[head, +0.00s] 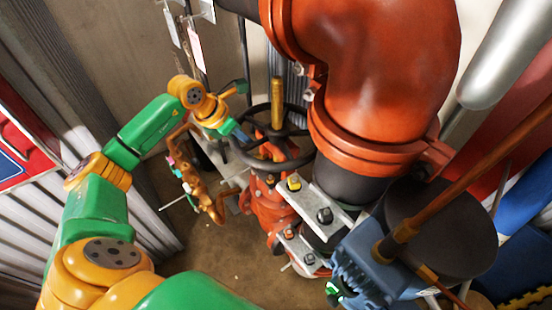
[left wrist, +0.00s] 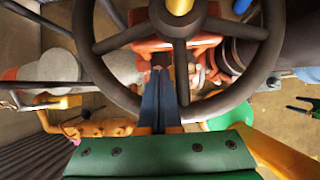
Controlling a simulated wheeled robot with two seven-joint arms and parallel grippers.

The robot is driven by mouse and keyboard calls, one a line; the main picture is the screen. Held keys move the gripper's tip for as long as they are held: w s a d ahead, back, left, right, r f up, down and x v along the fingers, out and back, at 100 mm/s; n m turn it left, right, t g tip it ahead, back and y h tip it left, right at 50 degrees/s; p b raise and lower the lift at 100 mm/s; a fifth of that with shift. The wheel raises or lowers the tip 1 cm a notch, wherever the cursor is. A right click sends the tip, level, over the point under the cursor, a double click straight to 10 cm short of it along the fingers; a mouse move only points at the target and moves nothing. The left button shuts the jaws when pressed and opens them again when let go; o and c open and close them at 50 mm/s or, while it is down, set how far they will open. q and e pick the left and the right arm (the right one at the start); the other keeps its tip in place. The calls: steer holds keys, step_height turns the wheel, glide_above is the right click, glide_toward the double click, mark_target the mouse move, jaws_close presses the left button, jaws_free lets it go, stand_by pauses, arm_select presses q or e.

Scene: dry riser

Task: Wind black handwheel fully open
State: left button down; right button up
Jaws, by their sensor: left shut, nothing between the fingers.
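The black handwheel (head: 292,163) sits level around a brass stem (head: 277,105), on top of a red valve body (head: 268,205). In the left wrist view the wheel's rim (left wrist: 98,72), spokes and hub fill the upper middle. My left gripper (head: 240,136) is at the wheel's left side in the head view. Its blue fingers (left wrist: 160,82) are shut with nothing between them. They cross the near rim and their tips point into the gap beside a spoke. I cannot tell whether they touch the wheel. My right gripper is not clearly seen.
A large red pipe elbow (head: 365,65) stands close right of the wheel. Copper-coloured fittings (head: 200,180) are left below it. A bracket with bolts (head: 325,208) lies in front. A copper pipe (head: 480,180) slants across the right. Bare floor (head: 215,250) shows at lower left.

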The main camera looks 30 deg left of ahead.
arm_select(q)
steer(key=s+d, duration=0.1)
steer(key=d, duration=0.9)
steer(key=shift+d+r+p, duration=0.2)
steer(key=shift+d+p, duration=0.1)
steer(key=shift+p, duration=0.15)
arm_select(e)
steer(key=shift+a+r, duration=0.15)
steer(key=shift+r, duration=0.35)
arm_select(q)
steer(key=shift+a, duration=0.1)
